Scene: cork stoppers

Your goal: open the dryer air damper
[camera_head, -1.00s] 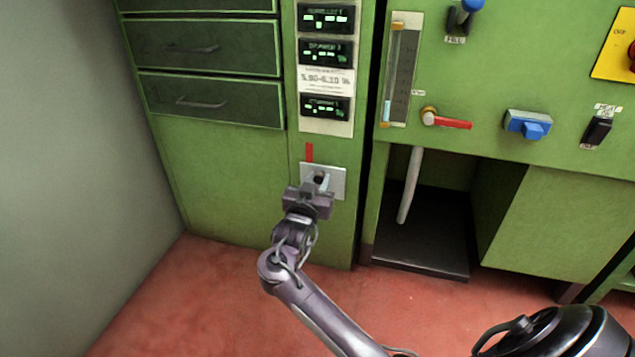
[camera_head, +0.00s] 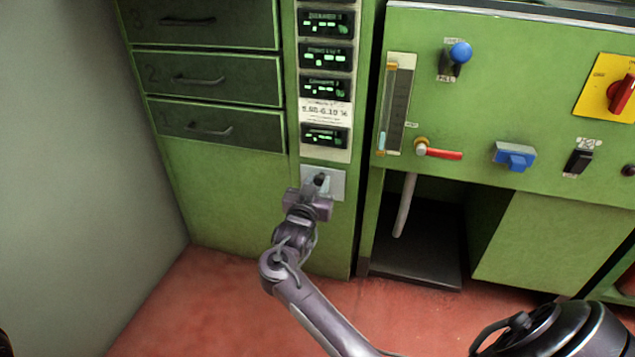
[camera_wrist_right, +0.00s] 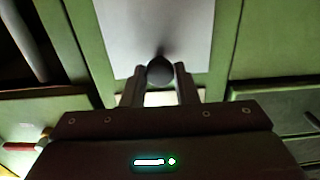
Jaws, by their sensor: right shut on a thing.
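The damper is a pale grey plate (camera_head: 337,184) with a dark knob (camera_head: 320,179), low on the narrow green column. The plate's top edge is just under the white display panel. My right gripper (camera_head: 318,186) is at the plate, shut on the knob. In the right wrist view the round dark knob (camera_wrist_right: 160,70) sits between the two fingertips, with the plate (camera_wrist_right: 155,28) behind it. My left gripper is not in view.
Green drawers (camera_head: 210,78) stand left of the column. To the right, a control panel carries a red-handled valve (camera_head: 443,154), a blue knob (camera_head: 460,53) and a blue switch (camera_head: 514,156). Below it is an open bay with a pale pipe (camera_head: 405,205). The red floor in front is clear.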

